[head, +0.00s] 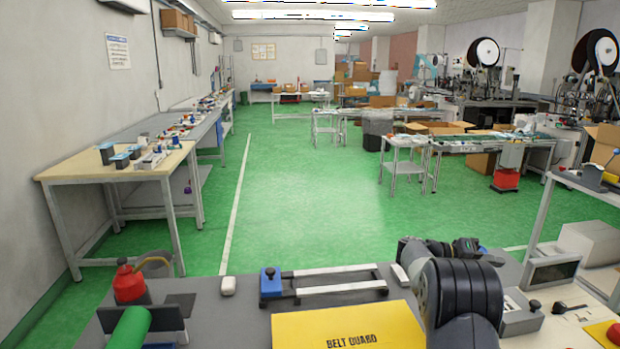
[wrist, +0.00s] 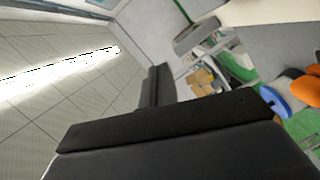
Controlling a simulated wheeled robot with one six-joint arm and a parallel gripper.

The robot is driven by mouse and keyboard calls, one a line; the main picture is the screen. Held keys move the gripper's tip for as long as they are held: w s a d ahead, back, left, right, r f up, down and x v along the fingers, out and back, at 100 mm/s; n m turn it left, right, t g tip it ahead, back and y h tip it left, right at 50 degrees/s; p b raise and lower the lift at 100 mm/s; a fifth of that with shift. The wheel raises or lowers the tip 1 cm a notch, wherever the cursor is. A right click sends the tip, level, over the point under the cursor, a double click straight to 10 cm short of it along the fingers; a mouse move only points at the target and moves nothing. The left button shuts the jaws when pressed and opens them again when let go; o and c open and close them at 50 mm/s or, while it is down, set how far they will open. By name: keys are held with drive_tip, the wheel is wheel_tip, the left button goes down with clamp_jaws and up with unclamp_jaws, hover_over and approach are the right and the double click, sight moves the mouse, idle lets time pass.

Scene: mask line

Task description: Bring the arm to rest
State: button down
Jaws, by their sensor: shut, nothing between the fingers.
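My arm (head: 462,285) rises as thick dark links at the lower right of the head view, above the grey bench. My gripper (wrist: 157,105) shows in the wrist view as dark fingers, shut and holding nothing. The wrist view is tilted, with the ceiling and a bright lamp on the left and the room on the right. The gripper points out into the room and touches nothing that I can see. I cannot clearly make out its fingertips in the head view.
A dark-screened box (head: 552,271) stands to the right. The green floor (head: 300,200) beyond is open, with workbenches on both sides.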

drive_tip(key=shift+w+a+f+n+h+p, duration=0.15)
drive_tip(key=shift+w+n+p, duration=0.55)
drive_tip(key=shift+p, duration=0.85)
drive_tip(key=shift+w+a+f+n+h+p, duration=0.1)
drive_tip(key=shift+w+f+n+h+p, duration=0.15)
drive_tip(key=shift+w+n+p, duration=0.85)
drive_tip(key=shift+s+m+p, duration=0.4)
drive_tip(key=shift+p, duration=0.05)
